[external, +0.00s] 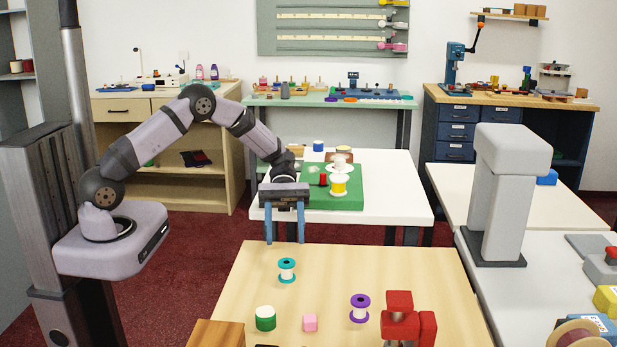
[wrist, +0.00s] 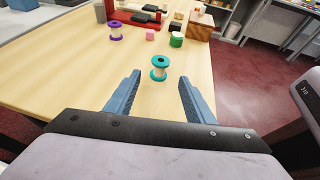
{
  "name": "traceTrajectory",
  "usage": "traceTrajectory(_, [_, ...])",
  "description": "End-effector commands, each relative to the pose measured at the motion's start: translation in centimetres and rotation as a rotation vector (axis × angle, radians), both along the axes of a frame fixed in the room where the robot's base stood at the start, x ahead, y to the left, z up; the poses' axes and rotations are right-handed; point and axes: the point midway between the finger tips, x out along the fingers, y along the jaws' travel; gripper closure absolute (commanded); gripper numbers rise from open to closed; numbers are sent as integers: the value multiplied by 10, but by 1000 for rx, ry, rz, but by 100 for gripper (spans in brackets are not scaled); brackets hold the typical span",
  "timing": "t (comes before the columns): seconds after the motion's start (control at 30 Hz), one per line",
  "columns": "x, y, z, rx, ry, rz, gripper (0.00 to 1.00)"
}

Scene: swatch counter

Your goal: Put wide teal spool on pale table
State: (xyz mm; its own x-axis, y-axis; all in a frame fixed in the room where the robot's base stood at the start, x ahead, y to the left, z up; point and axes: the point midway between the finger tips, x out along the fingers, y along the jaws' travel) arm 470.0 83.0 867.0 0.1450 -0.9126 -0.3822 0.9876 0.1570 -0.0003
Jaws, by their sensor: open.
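The teal spool (external: 287,270), with teal flanges and a white middle, stands upright on the light wooden table (external: 410,275) in front. In the wrist view the spool (wrist: 159,68) stands just beyond my fingertips, centred between them. My gripper (external: 285,241) points down above the far edge of the wooden table, with its blue fingers apart and nothing between them. My gripper (wrist: 160,82) also shows open and empty in the wrist view. Behind it is a white table (external: 398,190). I cannot tell from the pictures which table is the pale one.
A purple spool (external: 360,307), a pink cube (external: 310,322), a green-and-white cylinder (external: 265,318), a red device (external: 400,322) and a wooden block (external: 215,335) stand nearer. A green board (external: 350,200) holding spools covers part of the white table. A grey machine (external: 505,195) stands right.

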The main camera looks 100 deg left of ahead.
Motion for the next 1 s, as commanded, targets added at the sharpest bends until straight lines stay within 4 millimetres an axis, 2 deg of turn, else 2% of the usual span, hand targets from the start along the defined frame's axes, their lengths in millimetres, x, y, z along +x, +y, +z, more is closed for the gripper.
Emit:
traceTrajectory(0.13, [-2,13,5,0,-1,1,51])
traceTrajectory(0.37, [-3,18,8,2,0,-1,51])
traceTrajectory(0.53, [-7,7,7,43,-8,-38,51])
traceTrajectory(0.63, [-15,-10,5,115,-24,-103,51])
traceTrajectory(0.77, [-38,-40,0,265,-75,-252,51])
traceTrajectory(0.9, [-76,-67,-9,461,-175,-479,51])
traceTrajectory(1.0, [-105,-79,-14,599,-275,-669,51])
